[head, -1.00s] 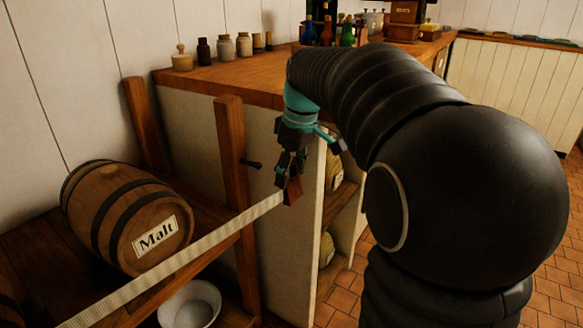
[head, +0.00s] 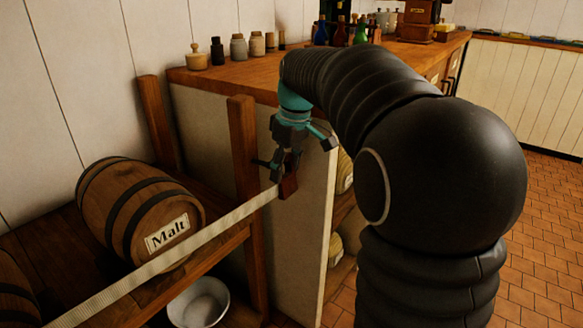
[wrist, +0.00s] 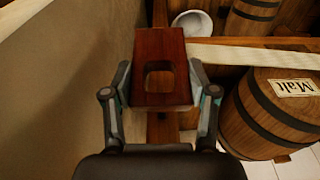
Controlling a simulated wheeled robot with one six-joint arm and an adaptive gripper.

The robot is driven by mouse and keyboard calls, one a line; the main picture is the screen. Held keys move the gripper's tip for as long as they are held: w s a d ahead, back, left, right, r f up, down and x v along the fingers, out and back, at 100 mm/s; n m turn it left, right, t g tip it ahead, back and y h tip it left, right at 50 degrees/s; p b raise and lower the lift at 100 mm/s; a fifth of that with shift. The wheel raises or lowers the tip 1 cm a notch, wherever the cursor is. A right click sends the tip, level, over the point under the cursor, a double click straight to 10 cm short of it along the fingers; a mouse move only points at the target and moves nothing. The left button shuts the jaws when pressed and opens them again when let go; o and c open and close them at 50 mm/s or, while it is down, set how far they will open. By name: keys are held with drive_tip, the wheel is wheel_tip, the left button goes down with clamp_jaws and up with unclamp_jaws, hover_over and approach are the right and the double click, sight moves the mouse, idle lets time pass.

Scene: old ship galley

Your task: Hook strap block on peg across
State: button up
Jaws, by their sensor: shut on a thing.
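My gripper (head: 283,172) is shut on the strap block (head: 289,184), a red-brown wooden block with a squarish hole. The wrist view shows the block (wrist: 160,45) between the two fingers of my gripper (wrist: 163,88). The pale strap (head: 175,250) runs from the block down to the lower left, across the front of the malt barrel. A short dark peg (head: 258,162) sticks out of the front wooden post (head: 244,140). The gripper covers the peg's tip in the head view. I cannot tell whether block and peg touch; the peg does not show clearly in the wrist view.
The malt barrel (head: 130,210) lies on a wooden rack left of the post. A white bowl (head: 198,303) stands below. A counter (head: 235,76) with jars and bottles is behind. Tiled floor (head: 535,220) is free on the right.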

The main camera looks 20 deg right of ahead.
sight(264, 164)
drive_tip(key=shift+w+a+f+p, duration=0.1)
drive_tip(key=shift+w+a+p, duration=0.15)
drive_tip(key=shift+w+a, duration=0.7)
drive_tip(key=shift+w+a+f+p, duration=0.1)
drive_tip(key=shift+w+a+p, duration=0.1)
drive_tip(key=shift+w+a, duration=0.7)
drive_tip(key=shift+w+f, duration=0.45)
drive_tip(key=shift+w, duration=0.25)
drive_tip(key=shift+f, duration=0.1)
drive_tip(key=o, duration=1.2)
drive_tip(key=shift+o, duration=0.2)
